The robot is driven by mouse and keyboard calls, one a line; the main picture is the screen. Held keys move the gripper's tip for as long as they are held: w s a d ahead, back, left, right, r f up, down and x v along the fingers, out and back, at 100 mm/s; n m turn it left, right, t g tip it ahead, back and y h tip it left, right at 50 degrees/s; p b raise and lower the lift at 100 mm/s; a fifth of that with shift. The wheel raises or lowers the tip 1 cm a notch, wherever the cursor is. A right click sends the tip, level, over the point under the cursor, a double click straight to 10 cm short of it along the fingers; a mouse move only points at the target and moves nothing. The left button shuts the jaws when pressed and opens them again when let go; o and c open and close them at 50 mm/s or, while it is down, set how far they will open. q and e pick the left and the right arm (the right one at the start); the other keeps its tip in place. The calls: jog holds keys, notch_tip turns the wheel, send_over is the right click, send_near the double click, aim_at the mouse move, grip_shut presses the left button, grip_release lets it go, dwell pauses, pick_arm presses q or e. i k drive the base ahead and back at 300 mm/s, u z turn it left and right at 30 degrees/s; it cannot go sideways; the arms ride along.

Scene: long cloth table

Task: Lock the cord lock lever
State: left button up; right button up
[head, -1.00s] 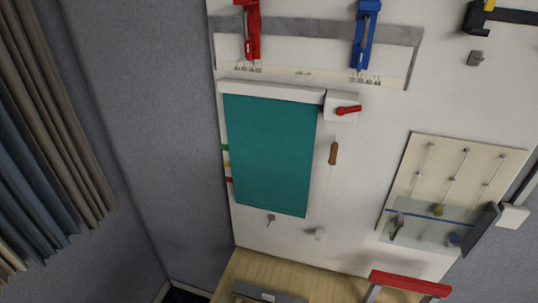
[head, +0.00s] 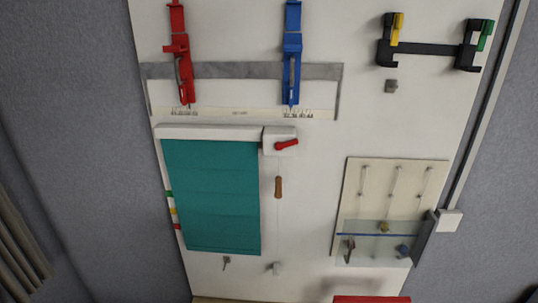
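The cord lock is a white box (head: 271,139) at the right end of the blind's white headrail (head: 208,132). Its red lever (head: 287,144) points right and slightly up. A thin cord hangs below the box and carries a brown wooden handle (head: 278,187). The teal blind (head: 211,197) hangs lowered to the left of the cord. Neither of my grippers shows in the head view.
Red (head: 180,56) and blue (head: 292,54) clamp devices are mounted above. A black bracket (head: 428,48) is at the upper right. A panel with pegs (head: 394,185) and a clear shelf is at the right. A red bar (head: 371,299) is at the bottom edge.

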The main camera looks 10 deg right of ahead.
aim_at(279, 146)
jog(key=z, duration=2.35)
jog(key=k, duration=0.7)
jog(key=u, duration=1.8)
jog(key=i, duration=0.5)
jog(key=z, duration=0.05)
